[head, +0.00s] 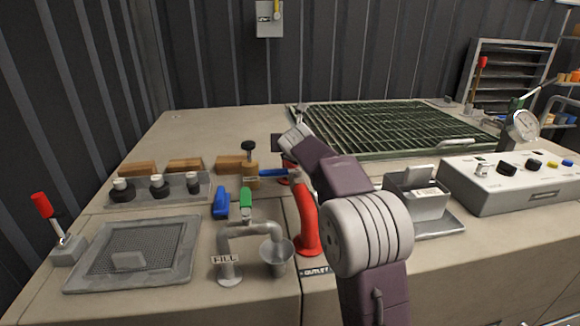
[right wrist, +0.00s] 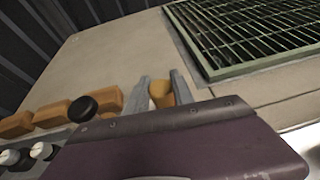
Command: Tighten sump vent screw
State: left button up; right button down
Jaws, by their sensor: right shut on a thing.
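In the right wrist view, the two grey fingers of my right gripper (right wrist: 161,78) are shut on a rounded orange-brown piece (right wrist: 163,95). It looks like the sump vent screw, but its lower part is hidden behind my wrist. In the head view my right arm reaches in from the bottom, and its far end is behind the red pipe, near the black knob. The fingers and the held piece cannot be made out there. A black knob (head: 249,146) on a brass body (head: 250,170) stands left of the gripper. My left gripper is not in view.
A blue lever (head: 272,173) and a red outlet pipe (head: 307,222) stand close to my right arm. Wooden blocks (head: 185,165) lie left of the knob. A green grating (head: 400,128) lies behind to the right. The back left of the bench top is clear.

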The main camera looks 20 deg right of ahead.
jog(key=shift+a+f+m+h+b, duration=0.15)
jog(key=shift+f+m+h+b, duration=0.2)
jog(key=shift+f, duration=0.25)
jog(key=shift+r+m+g+h, duration=0.15)
jog(key=shift+m+g+h, duration=0.1)
jog(key=shift+g, duration=0.05)
jog(key=shift+r+m+h, duration=0.1)
jog(key=shift+m+h, duration=0.2)
jog(key=shift+r+m+g+h+p, duration=0.25)
jog(key=shift+m+g+h+p, duration=0.45)
jog(key=shift+m+g+h, duration=0.3)
jog(key=m+g+h+p, duration=0.1)
jog(key=m+h+p, duration=0.1)
jog(key=p, duration=0.6)
jog(key=shift+s+r+g, duration=0.15)
jog(key=shift+g, duration=0.25)
pick_arm(q)
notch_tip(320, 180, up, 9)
jog(key=p, duration=0.1)
jog(key=shift+p, duration=0.35)
pick_arm(e)
jog(key=shift+f+m, duration=0.25)
jog(key=shift+m, duration=0.15)
